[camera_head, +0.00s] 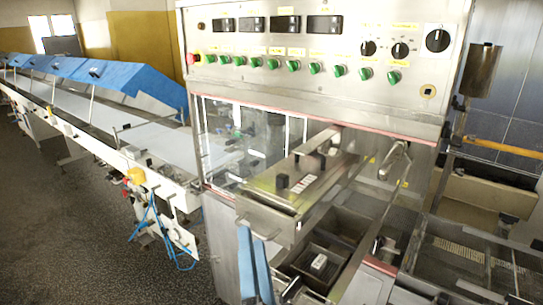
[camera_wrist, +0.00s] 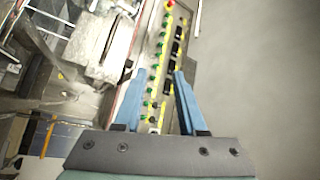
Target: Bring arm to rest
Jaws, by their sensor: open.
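My gripper (camera_head: 250,231) shows at the bottom of the head view as two blue fingers pointing up, in front of the machine's metal front. In the wrist view my gripper (camera_wrist: 159,73) has its two blue fingers spread apart, with nothing held between them. The control panel (camera_wrist: 168,48) of the machine lies beyond the fingertips there, seen slanted. Most of my arm is out of view.
The steel control panel (camera_head: 230,50) carries green buttons, dark displays and knobs. Below it a steel lid (camera_head: 303,185) with a handle covers part of the machine. A long conveyor (camera_head: 90,118) with blue covers (camera_head: 145,82) runs left. Dark floor (camera_head: 60,220) lies open at left.

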